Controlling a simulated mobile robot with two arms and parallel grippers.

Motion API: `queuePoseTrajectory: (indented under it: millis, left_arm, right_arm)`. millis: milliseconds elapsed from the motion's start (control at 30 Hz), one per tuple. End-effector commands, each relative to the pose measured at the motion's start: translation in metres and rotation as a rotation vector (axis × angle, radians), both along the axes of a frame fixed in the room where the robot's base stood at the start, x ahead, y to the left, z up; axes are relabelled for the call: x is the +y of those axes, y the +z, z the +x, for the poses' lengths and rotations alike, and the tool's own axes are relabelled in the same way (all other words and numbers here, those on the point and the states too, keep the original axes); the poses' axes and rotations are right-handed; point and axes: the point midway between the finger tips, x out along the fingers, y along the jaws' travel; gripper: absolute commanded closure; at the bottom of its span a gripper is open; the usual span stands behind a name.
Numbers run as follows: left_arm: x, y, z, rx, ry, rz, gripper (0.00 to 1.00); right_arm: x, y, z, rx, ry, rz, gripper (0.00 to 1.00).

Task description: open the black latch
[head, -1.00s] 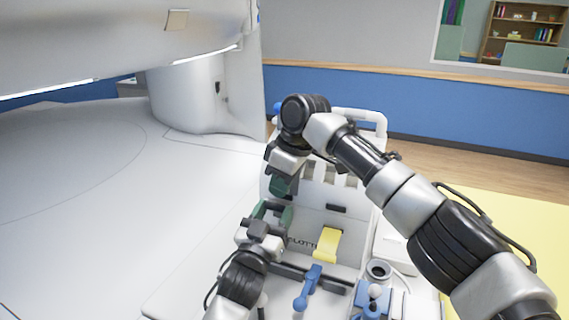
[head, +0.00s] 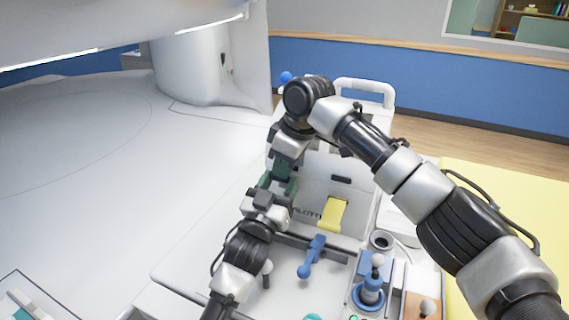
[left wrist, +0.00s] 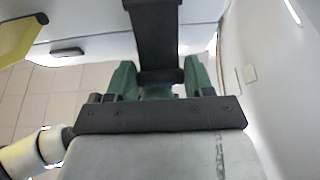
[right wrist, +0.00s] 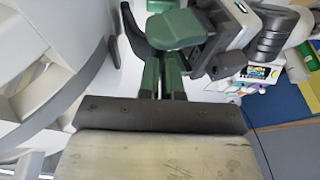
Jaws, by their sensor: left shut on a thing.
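A black latch (left wrist: 157,40) shows as a dark bar between the green fingers in the left wrist view. In the right wrist view a curved black part (right wrist: 133,32), seemingly the same latch, runs behind the left gripper's green finger. My left gripper (head: 275,186) is shut on it, low in front of the white panel. My right gripper (head: 284,172) points down just above and behind the left one. In the right wrist view its green fingers (right wrist: 163,76) are close together, with tips hidden by the left gripper. In the head view the grippers hide the latch.
A yellow lever (head: 333,213), a blue lever (head: 311,257) and a blue joystick (head: 370,285) stand just right of my left gripper. A small black handle (head: 341,180) is on the white panel. A large white machine fills the left. A yellow surface (head: 500,190) lies right.

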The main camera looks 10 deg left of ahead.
Motion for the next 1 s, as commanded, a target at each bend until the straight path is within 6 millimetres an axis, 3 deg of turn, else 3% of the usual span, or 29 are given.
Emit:
queuePoseTrajectory:
  millis: [33, 100, 133, 267, 600, 1000]
  left_arm:
    - [-0.001, 0.003, -0.001, -0.009, -0.003, -0.003, 0.90]
    - [-0.001, 0.003, -0.001, -0.010, -0.003, -0.003, 0.91]
    - [-0.001, 0.004, -0.001, -0.010, -0.003, -0.003, 0.43]
    - [-0.001, 0.003, -0.001, -0.009, -0.003, -0.003, 0.25]
    - [0.001, 0.000, -0.005, -0.006, -0.002, -0.002, 0.25]
    - [0.018, -0.023, -0.058, -0.005, -0.003, -0.003, 0.25]
  right_arm:
    - [0.000, -0.010, -0.002, 0.018, 0.000, -0.009, 1.00]
    - [0.001, -0.010, -0.002, 0.018, 0.000, -0.010, 1.00]
    - [0.001, -0.010, -0.002, 0.019, 0.000, -0.010, 1.00]
    - [0.000, -0.009, -0.002, 0.016, -0.001, -0.008, 1.00]
    - [0.000, -0.006, -0.001, 0.012, -0.001, -0.005, 1.00]
    - [0.000, -0.005, -0.001, 0.010, -0.001, -0.004, 1.00]
